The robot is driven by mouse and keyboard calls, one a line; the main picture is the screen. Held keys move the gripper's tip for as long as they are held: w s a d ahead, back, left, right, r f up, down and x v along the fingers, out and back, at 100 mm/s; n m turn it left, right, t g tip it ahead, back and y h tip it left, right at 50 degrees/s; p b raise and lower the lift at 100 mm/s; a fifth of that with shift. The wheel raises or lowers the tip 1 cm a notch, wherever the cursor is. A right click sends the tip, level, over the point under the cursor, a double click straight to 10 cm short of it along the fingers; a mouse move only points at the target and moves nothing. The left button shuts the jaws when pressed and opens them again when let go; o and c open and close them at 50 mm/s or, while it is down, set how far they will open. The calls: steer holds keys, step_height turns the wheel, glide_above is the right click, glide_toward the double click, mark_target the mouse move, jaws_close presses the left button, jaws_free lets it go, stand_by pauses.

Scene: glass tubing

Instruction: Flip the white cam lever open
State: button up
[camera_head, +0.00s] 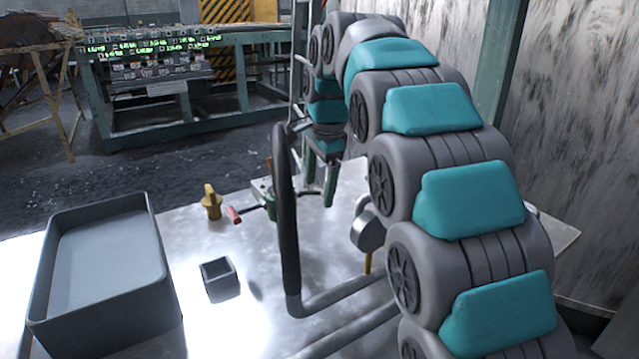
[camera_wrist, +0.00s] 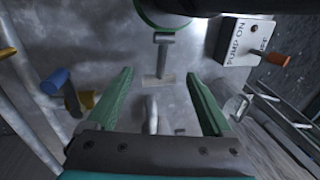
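I cannot tell for certain which piece is the white cam lever. In the wrist view, a pale upright piece (camera_wrist: 152,116) shows between the fingers of my gripper, low in the picture. Another pale, curved piece (camera_wrist: 238,106) lies just right of the right finger. A grey T-shaped piece (camera_wrist: 161,58) stands farther up, ahead of the fingertips. My gripper (camera_wrist: 163,74) is open, its green fingers wide apart with nothing clearly held. In the head view my gripper (camera_head: 319,172) points down over the far part of the metal table, and my arm hides much behind it.
A switch box (camera_wrist: 240,42) marked PUMP ON has an orange lever. A blue handle (camera_wrist: 56,82) is at left.

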steer(key=c, duration=1)
steer(key=shift+r+t+h, duration=0.3)
steer(key=shift+r+h, duration=0.05)
steer(key=shift+h, duration=0.05)
steer(key=shift+c, duration=0.2)
steer(key=shift+a+r+t+h, duration=0.15)
steer(key=shift+r+t+h, duration=0.15)
steer(key=shift+t+h, duration=0.3)
steer(key=o, duration=1.3)
steer(key=shift+v, duration=3.85)
steer(key=shift+a, duration=0.15)
